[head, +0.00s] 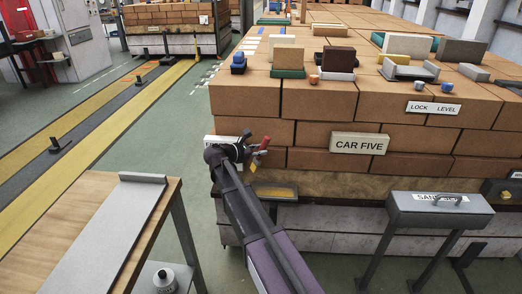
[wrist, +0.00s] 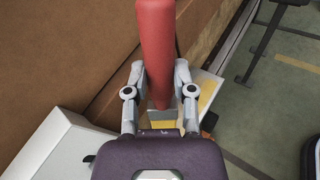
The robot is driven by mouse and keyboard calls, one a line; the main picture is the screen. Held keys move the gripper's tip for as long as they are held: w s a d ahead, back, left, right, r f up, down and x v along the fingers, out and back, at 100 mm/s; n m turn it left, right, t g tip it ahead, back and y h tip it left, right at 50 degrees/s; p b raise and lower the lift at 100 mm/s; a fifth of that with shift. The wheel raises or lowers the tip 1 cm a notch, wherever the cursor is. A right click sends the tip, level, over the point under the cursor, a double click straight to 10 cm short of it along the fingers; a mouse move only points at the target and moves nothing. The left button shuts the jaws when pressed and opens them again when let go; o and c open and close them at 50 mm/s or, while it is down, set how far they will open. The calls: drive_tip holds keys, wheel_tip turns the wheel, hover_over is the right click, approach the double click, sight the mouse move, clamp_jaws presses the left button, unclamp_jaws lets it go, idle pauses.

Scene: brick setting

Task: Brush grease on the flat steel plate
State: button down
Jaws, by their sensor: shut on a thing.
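My gripper (head: 252,150) is in front of the brick stack in the head view. In the wrist view its fingers (wrist: 160,76) are closed on the red handle of a brush (wrist: 158,38). A grey ferrule and a yellowish part show below the handle. In the head view the brush's red part (head: 265,144) shows just right of my gripper, partly hidden. A long flat grey plate (head: 108,240) with a raised strip at its far end lies on the wooden table at lower left, apart from the brush.
The wooden table (head: 80,200) stands left of my arm, with a grey can (head: 165,280) below its edge. A white box (wrist: 55,148) is close beside my gripper. The brick stack (head: 315,100) rises behind.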

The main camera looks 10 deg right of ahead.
sight(258, 157)
drive_tip(key=shift+f+b, duration=1.85)
drive_tip(key=shift+f, duration=0.25)
drive_tip(key=shift+d+r, duration=0.1)
drive_tip(key=shift+d+r+p, duration=0.1)
drive_tip(key=shift+r+p, duration=0.2)
drive_tip(key=shift+p, duration=0.05)
drive_tip(key=shift+r, duration=0.15)
drive_tip(key=shift+a, duration=0.25)
